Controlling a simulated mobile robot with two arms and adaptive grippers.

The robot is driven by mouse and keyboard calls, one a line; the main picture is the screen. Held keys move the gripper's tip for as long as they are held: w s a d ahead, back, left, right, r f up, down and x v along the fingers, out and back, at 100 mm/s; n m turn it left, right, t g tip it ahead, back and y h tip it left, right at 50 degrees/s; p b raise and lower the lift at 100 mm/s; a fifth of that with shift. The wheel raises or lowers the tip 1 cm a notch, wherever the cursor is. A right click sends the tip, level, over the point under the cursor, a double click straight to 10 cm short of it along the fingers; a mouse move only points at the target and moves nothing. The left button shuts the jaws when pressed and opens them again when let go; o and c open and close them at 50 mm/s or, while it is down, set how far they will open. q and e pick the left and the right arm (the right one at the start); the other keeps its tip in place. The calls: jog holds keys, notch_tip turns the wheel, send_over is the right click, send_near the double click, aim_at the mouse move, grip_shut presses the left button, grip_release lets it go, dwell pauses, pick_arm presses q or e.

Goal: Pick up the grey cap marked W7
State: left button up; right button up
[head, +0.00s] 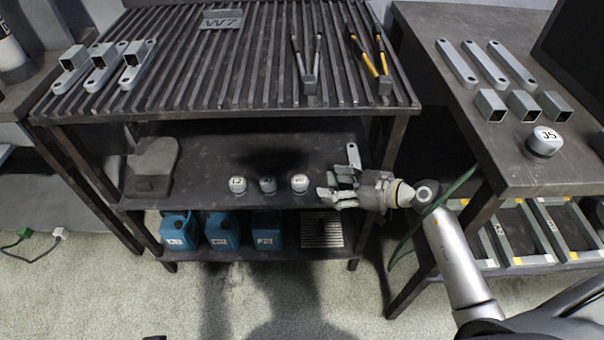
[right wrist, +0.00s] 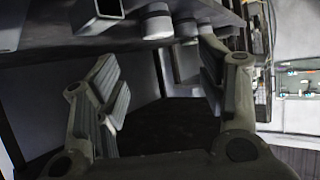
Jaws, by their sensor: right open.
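Three grey round caps stand in a row on the middle shelf (head: 215,160) in the head view. The rightmost cap (head: 299,184) has a white label that seems to read W7, though it is small. The left cap (head: 238,186) seems to read L2, and the middle cap (head: 268,185) has a dark, shadowed top. My right gripper (head: 331,193) is open and empty, just right of the rightmost cap and apart from it. In the right wrist view its spread fingers (right wrist: 160,92) have nothing between them; grey caps (right wrist: 157,22) show beyond, labels unreadable. My left gripper is not in view.
The slatted top (head: 265,70) overhangs the shelf. A grey bracket (head: 353,156) is behind my right gripper, and a grey block (head: 152,165) is at the shelf's left. Blue containers (head: 222,230) stand below. Another cap (head: 543,145), marked J5, sits on the right table.

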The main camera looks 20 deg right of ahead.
aim_at(301, 181)
jog(key=b+x, duration=0.1)
jog(key=x, duration=0.3)
jog(key=shift+w+a+f+b, duration=0.1)
jog(key=shift+w+a+b, duration=0.05)
jog(key=shift+w+b, duration=0.15)
jog(key=shift+w+a+f, duration=0.25)
jog(key=shift+w+a, duration=0.05)
jog(key=shift+w, duration=0.05)
jog(key=shift+w+a+f+b, duration=0.15)
jog(key=shift+w+f+b, duration=0.05)
jog(key=shift+b, duration=0.25)
jog(key=shift+b+x, duration=0.7)
jog(key=shift+x, duration=0.4)
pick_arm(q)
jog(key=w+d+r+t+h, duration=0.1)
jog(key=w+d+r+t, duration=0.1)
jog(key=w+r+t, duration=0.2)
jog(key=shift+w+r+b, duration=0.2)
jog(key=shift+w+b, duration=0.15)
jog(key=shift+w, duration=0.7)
pick_arm(e)
jog(key=shift+x, duration=1.1)
jog(key=c, duration=1.1)
